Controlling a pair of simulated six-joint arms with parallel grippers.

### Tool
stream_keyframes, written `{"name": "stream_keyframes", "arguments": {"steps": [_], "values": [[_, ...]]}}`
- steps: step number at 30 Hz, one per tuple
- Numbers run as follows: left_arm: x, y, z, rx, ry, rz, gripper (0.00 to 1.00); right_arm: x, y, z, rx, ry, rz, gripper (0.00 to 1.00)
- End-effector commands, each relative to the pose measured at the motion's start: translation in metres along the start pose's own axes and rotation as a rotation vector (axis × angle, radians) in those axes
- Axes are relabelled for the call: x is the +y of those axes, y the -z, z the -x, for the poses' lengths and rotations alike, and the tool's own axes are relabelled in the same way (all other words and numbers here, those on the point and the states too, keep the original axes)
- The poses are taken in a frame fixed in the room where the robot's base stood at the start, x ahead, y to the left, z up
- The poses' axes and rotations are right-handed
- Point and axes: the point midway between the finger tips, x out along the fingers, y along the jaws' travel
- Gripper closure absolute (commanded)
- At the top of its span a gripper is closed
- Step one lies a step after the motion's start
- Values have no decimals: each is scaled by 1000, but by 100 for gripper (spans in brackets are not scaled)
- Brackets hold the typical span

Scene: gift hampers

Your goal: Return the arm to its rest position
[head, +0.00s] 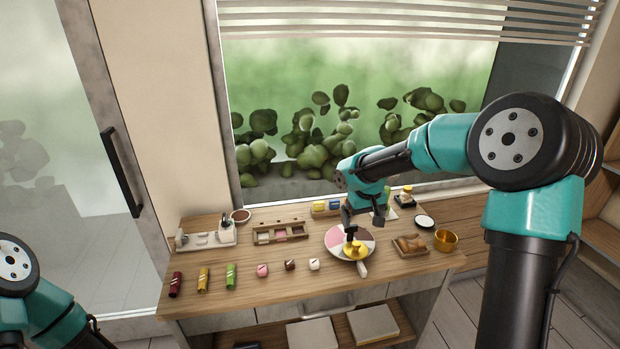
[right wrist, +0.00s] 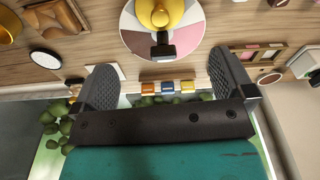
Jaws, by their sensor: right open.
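My right gripper (head: 364,218) is over the back of the wooden table (head: 300,291), above the round sectioned plate. In the right wrist view its two dark fingers (right wrist: 168,85) stand wide apart with nothing between them. A yellow object (head: 355,250) sits on the round plate (head: 336,236); it also shows in the right wrist view (right wrist: 160,12), beyond the fingertips. My right arm reaches in from the right side of the head view. Only part of my left arm shows at the lower left, and its gripper is out of view.
Several small rolls and sweets line the table's front, among them a green roll (head: 231,275). A wooden rack (head: 281,232) and a white tray (head: 207,236) stand at the back left. A brown tray (head: 410,247) and a gold bowl (head: 445,240) stand at the right. A window is behind.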

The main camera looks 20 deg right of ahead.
Motion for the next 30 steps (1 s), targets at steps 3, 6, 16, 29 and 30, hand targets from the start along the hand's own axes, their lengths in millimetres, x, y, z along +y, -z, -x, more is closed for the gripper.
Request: {"name": "stream_keyframes", "arguments": {"steps": [3,6,16,29,30], "values": [[0,0,0,0,0,0,57,-7,-3,0,-2,15,11,0],[0,0,0,0,0,0,57,-25,-12,-2,-7,59,39,0],[0,0,0,0,0,0,57,-125,-69,-14,-18,301,174,0],[0,0,0,0,0,0,57,-166,-135,-119,-36,392,123,0],[0,0,0,0,0,0,57,-164,-140,-132,-39,387,107,0]]}}
